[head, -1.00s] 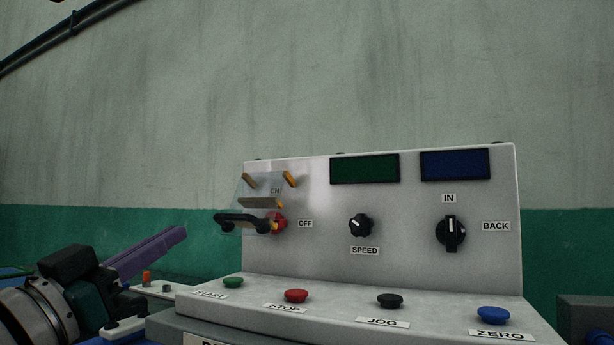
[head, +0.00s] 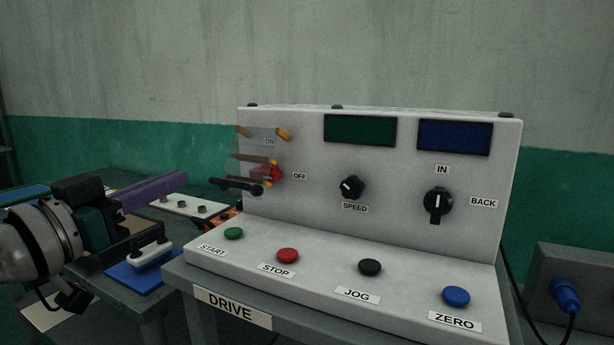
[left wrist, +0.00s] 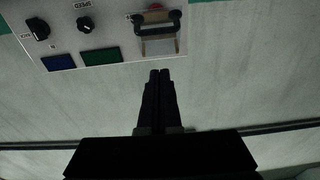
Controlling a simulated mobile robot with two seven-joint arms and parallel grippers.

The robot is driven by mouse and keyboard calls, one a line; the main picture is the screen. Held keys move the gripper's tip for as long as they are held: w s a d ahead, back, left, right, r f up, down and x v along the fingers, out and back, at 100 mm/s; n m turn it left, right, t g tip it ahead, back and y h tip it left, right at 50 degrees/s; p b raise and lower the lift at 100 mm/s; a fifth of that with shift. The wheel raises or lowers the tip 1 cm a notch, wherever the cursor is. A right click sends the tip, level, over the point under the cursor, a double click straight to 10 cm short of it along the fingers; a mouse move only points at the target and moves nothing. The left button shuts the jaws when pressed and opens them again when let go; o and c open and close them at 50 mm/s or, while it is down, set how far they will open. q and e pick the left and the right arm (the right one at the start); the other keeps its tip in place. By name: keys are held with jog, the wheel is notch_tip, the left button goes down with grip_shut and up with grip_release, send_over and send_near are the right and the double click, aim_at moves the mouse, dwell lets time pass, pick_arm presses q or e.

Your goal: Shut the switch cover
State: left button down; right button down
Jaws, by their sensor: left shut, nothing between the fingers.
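The clear switch cover (head: 257,146) hangs from two orange hinges at the upper left of the white drive panel (head: 310,205). It stands out from the panel face, with its black handle (head: 237,185) at its free edge. The red switch (head: 270,173) shows behind and beside it, near the ON and OFF labels. My left gripper (head: 183,178) has long purple fingers held together, empty, left of the cover and apart from it. In the left wrist view the shut fingertips (left wrist: 160,73) point toward the cover handle (left wrist: 156,22). My right gripper is not in view.
The panel also carries a SPEED knob (head: 351,187), an IN/BACK selector (head: 438,203), two displays and a row of push buttons. A white handled piece on a blue base (head: 138,277) lies on the left table. A grey box with a blue plug (head: 565,295) is at right.

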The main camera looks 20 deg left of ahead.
aim_at(239, 193)
pick_arm(q)
jog(key=w+f+b, duration=0.2)
jog(key=w, duration=0.5)
jog(key=shift+w+d+f, duration=0.15)
jog(key=shift+w+d, duration=0.1)
jog(key=f+t+b, duration=0.1)
jog(key=b, duration=0.3)
jog(key=w+f+t+b, duration=0.1)
jog(key=f+b, duration=0.1)
jog(key=b, duration=0.3)
jog(key=w+f+t+b, duration=0.1)
jog(key=f+b, duration=0.1)
jog(key=b, duration=0.3)
jog(key=shift+w+d+f, duration=0.1)
jog(key=shift+w+f, duration=0.05)
jog(key=shift+w+f+b, duration=0.25)
jog(key=shift+w+b, duration=0.2)
jog(key=shift+b, duration=0.15)
